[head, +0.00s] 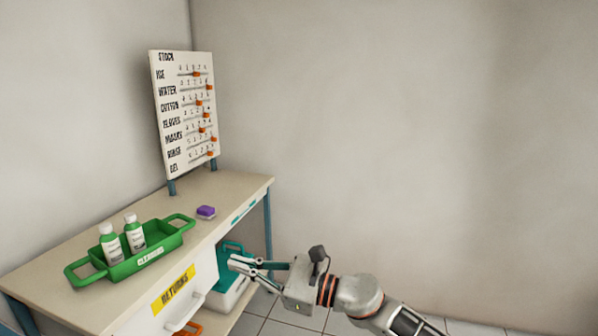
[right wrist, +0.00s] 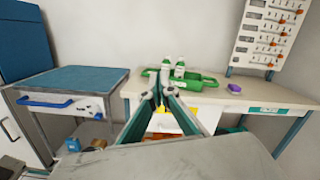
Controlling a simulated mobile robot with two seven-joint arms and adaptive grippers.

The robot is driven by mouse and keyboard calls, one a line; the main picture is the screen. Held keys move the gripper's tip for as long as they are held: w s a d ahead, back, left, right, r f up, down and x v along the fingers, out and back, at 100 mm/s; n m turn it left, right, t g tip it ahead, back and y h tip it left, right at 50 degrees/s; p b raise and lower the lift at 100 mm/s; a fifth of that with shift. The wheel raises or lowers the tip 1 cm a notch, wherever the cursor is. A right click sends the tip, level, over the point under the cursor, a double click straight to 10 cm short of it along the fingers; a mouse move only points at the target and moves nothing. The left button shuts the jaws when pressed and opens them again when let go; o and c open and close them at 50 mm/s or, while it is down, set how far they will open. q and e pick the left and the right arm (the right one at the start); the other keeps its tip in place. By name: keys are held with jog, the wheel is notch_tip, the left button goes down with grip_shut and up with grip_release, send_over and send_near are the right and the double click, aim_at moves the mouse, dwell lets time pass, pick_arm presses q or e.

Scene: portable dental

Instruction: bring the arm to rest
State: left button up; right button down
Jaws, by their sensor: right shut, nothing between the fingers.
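My right gripper (head: 236,263) reaches in from the lower right of the head view, in front of the bench's right part and below the level of its top. Its fingers are shut with nothing between them. In the right wrist view the fingertips (right wrist: 158,97) come together in front of the bench. My left gripper is in neither view.
The bench (head: 60,250) carries a green tray (head: 160,259) with two white bottles, a purple-topped block (head: 206,212) and a stock board (head: 185,110). A blue-topped cart (right wrist: 70,80) stands left. Floor at right is clear.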

jog(key=s+d+f+n+t+h+b, duration=0.5)
jog(key=d+f+n, duration=0.5)
jog(key=f+n, duration=0.6)
jog(key=s+d+f+n+t+h+b, duration=0.2)
jog(key=s+d+f+n+t+h, duration=0.6)
jog(key=n, duration=1.1)
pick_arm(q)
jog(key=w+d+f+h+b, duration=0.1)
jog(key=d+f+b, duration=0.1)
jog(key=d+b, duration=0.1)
pick_arm(e)
jog(key=s+d+f+m+g+h, duration=0.2)
jog(key=s+d+f+m+g, duration=0.6)
jog(key=s+d+f+m, duration=0.6)
pick_arm(q)
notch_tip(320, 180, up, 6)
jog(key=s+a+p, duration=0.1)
jog(key=p, duration=1.4)
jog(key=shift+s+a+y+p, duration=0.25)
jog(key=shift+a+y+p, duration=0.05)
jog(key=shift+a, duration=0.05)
pick_arm(e)
jog(key=shift+n+h, duration=0.3)
jog(key=shift+n, duration=0.5)
jog(key=shift+s+d+r, duration=0.1)
jog(key=shift+s+r, duration=0.5)
jog(key=shift+r, duration=0.35)
jog(key=shift+s+d+r, duration=0.1)
jog(key=shift+s+r, duration=0.45)
jog(key=shift+r, duration=0.35)
